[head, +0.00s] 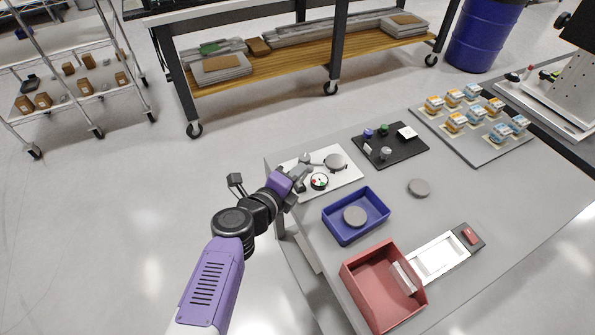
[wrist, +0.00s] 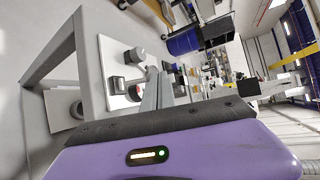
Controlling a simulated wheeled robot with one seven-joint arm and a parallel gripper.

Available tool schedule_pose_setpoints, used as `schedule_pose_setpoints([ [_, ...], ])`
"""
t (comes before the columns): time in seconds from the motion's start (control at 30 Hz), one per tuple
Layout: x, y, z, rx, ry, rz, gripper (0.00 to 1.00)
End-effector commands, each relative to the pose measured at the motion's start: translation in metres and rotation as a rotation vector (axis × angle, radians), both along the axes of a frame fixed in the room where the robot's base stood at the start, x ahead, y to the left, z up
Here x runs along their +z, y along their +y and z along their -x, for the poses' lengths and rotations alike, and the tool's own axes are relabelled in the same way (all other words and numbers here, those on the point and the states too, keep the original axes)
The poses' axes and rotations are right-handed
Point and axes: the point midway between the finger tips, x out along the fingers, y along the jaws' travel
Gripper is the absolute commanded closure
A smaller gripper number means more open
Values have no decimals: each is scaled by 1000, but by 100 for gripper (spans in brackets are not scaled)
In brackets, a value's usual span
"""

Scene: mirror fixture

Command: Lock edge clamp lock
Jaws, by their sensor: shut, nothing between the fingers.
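A white fixture plate (head: 350,184) lies at the table's near-left corner. On it are a grey round disc (head: 335,161), a small grey upright part (head: 305,158) at the back, and a round dark dial (head: 319,181) with red, green and white marks. I cannot tell for certain which part is the edge clamp lock. My gripper (head: 303,174) is over the plate's left part, close to the dial and the upright part; contact is unclear. In the wrist view my gripper (wrist: 158,72) is shut and empty, its fingers pointing towards the white plate (wrist: 120,66) and partly covering it.
A blue bin (head: 339,229) holding a grey disc, and a red bin (head: 362,287), stand in front. A black tray (head: 405,151) with small parts lies behind right. A loose grey disc (head: 419,187) lies on clear grey tabletop.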

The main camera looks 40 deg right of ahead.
Motion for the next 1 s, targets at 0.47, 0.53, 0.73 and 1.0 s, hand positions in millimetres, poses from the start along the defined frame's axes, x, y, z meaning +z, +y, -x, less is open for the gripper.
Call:
schedule_pose_setpoints([
  [0.47, 3, 8, 3, 2, 0, -1, 100],
  [0.53, 6, 16, 6, 2, -1, 0, 100],
  [0.73, 16, 46, 19, 4, 0, 0, 100],
  [1.0, 25, 67, 29, 0, 0, 0, 100],
])
